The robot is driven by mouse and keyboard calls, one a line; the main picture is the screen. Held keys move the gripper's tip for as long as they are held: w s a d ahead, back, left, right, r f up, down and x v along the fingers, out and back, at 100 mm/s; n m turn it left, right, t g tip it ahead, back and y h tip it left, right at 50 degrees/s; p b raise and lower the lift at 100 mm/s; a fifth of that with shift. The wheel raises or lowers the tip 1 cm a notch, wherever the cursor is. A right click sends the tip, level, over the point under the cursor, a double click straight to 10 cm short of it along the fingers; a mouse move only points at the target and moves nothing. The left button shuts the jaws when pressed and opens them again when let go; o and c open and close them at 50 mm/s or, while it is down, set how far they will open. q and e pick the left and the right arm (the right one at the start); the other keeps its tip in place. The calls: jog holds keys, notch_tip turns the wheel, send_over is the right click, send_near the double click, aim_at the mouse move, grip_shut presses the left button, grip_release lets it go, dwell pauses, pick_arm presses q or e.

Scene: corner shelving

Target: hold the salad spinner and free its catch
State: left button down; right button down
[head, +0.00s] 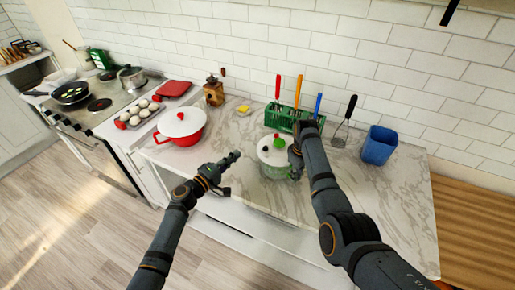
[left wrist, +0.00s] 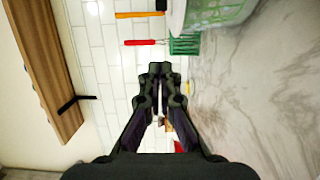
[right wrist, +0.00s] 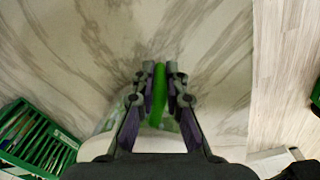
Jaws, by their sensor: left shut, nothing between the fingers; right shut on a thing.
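The salad spinner (head: 268,157) stands on the marble counter, with a white lid, a green knob on top and a pale green see-through bowl. My right gripper (head: 296,158) is at its right side. In the right wrist view, my right gripper (right wrist: 160,72) is shut on a narrow green part (right wrist: 158,95) of the spinner. The catch cannot be told apart clearly. My left gripper (head: 236,156) is shut and empty, left of the spinner and apart from it. In the left wrist view its fingertips (left wrist: 160,70) meet, and the bowl (left wrist: 225,12) shows at the top.
A green rack (head: 283,120) with several utensils stands behind the spinner. A blue bin (head: 379,145) and a standing masher (head: 344,125) are to the right. A red pot (head: 181,127) stands to the left. Counter is clear in front of the bin.

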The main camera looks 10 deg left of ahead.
aim_at(264, 150)
jog(key=shift+f, duration=0.1)
pick_arm(q)
jog(key=x, duration=1)
jog(key=shift+s+d, duration=1.35)
jog(key=shift+s, duration=0.25)
jog(key=shift+s+d, duration=0.8)
jog(key=shift+s, duration=0.2)
pick_arm(e)
jog(key=shift+a, duration=0.1)
pick_arm(q)
jog(key=shift+s+a+f, duration=0.1)
jog(key=shift+s+a, duration=0.15)
jog(key=shift+s, duration=0.1)
jog(key=v, duration=0.7)
